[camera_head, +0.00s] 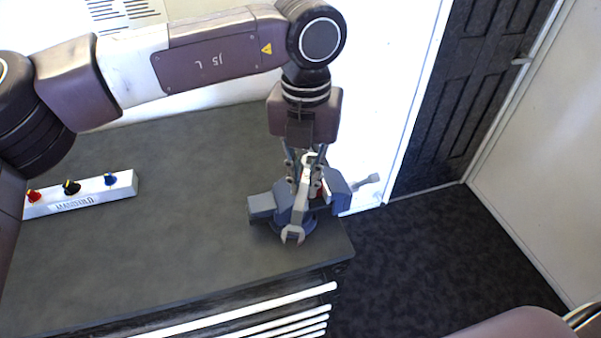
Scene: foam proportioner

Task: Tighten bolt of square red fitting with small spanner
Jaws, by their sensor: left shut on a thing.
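My left gripper (306,172) points down over the bench's right end, shut on a small metal spanner (298,212). The spanner hangs with its open jaw low, in front of a blue-grey vise (262,206). I cannot tell whether the spanner touches the vise. A bit of red shows between the fingers and the vise; it may be the square red fitting, but it is mostly hidden. Its bolt cannot be made out. My right gripper is out of view; only part of my right arm shows at the bottom right.
The dark workbench (180,240) is mostly clear. A white strip (95,194) with red, black and blue knobs lies at its left. White drawer rails (250,315) run along the front. A dark door (480,80) and open carpet are to the right.

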